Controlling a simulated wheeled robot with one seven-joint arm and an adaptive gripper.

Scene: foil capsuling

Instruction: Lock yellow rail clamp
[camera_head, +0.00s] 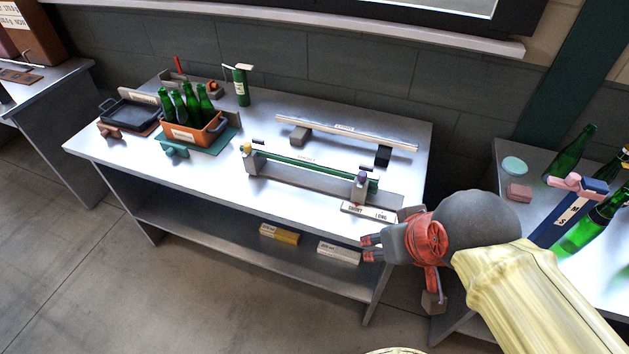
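The yellow rail clamp (247,150) is a small grey block with a yellow knob. It stands at the left end of a green rail (305,166) on the steel bench. Whether the clamp is locked cannot be made out. A similar clamp with a purple knob (361,180) is at the rail's right end. My gripper (370,248) is at the bench's front right edge, well to the right of the yellow clamp and touching nothing visible. Its two fingertips are apart with nothing between them.
An orange crate of green bottles (195,133) and a dark tray (130,113) stand on the bench's left. A second rail (345,132) lies behind. A "SHORT / LONG" label (369,212) is at front right. The bench front between crate and label is clear. Bottles stand on the right table.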

